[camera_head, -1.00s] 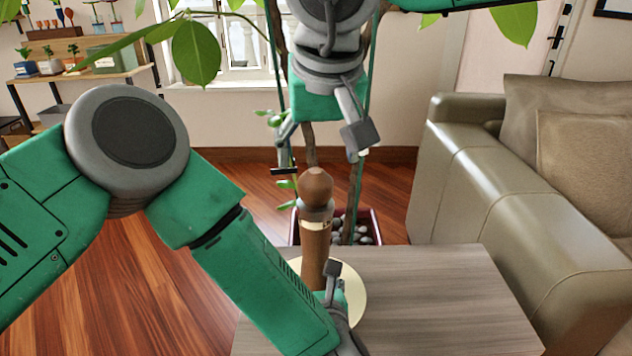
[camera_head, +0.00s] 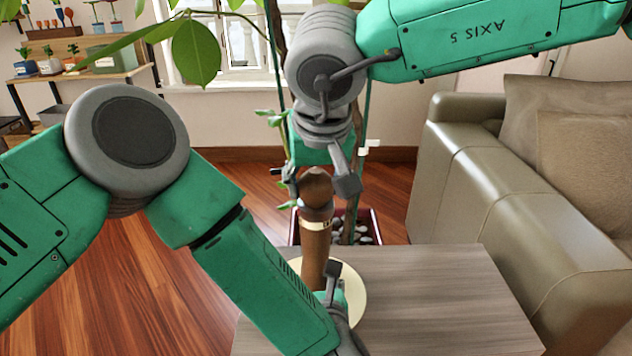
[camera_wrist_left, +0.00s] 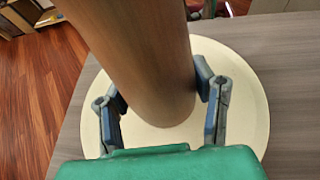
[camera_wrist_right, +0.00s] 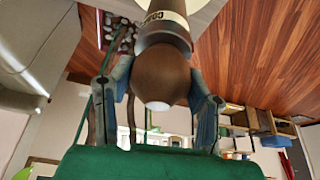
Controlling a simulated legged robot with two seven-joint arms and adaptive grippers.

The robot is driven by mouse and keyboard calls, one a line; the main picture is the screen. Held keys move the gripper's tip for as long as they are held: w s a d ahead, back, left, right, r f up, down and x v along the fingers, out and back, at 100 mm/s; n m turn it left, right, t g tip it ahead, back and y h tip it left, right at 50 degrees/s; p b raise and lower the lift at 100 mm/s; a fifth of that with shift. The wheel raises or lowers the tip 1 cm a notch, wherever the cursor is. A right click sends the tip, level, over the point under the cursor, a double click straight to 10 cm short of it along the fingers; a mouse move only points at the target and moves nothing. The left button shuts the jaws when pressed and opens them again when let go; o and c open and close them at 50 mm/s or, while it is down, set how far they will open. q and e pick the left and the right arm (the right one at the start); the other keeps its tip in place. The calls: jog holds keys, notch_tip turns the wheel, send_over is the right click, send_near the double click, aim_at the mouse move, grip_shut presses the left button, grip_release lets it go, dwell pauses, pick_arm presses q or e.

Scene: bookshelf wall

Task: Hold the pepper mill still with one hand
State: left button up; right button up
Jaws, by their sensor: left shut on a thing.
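The brown wooden pepper mill (camera_head: 314,255) stands upright on a round cream plate (camera_head: 356,292) on the grey wooden table. It has a round knob and a light band near the top. My left gripper (camera_head: 330,288) is low at the mill's body, shut on it; the left wrist view shows a finger on each side of the mill (camera_wrist_left: 140,60). My right gripper (camera_head: 316,178) points down over the top, its open fingers on either side of the knob. The right wrist view shows the knob (camera_wrist_right: 160,75) between those fingers; contact is not clear.
The table (camera_head: 430,300) is bare to the right of the plate. A sofa (camera_head: 470,180) stands to its right. A potted plant (camera_head: 362,228) with stones and thin stems stands close behind the table. Shelves with small pots (camera_head: 80,60) are far left.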

jog(key=shift+m, duration=0.3)
jog(key=shift+m+h, duration=0.6)
jog(key=shift+m, duration=0.8)
jog(key=shift+m+h, duration=0.6)
jog(key=shift+m, duration=0.8)
jog(key=o, duration=1.2)
jog(key=shift+g, duration=0.3)
jog(key=shift+c, duration=0.2)
jog(key=v, duration=1.2)
